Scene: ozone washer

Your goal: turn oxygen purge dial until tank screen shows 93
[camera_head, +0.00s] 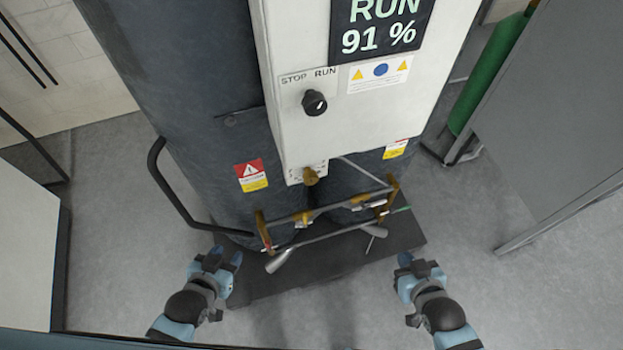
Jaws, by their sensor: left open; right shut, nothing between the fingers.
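The tank screen (381,25) on the white control box (295,45) reads "RUN" and "91 %". A small brass knob (310,176) sits at the box's lower edge beside a small marked plate; it looks like the purge dial, but its label is too small to read. A black selector knob (314,102) sits higher, under the words STOP and RUN. My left gripper (229,258) is open, low and left of the box, apart from the knobs. My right gripper (406,260) is shut and empty, low and right of the brass knob. Neither touches a knob.
Dark tanks (200,110) stand behind the box on a black base plate (330,262). Brass and grey pipework (330,213) juts out below the brass knob. A bent black handle (163,183) is at left. A green cylinder (487,75) and grey panel (560,110) stand right.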

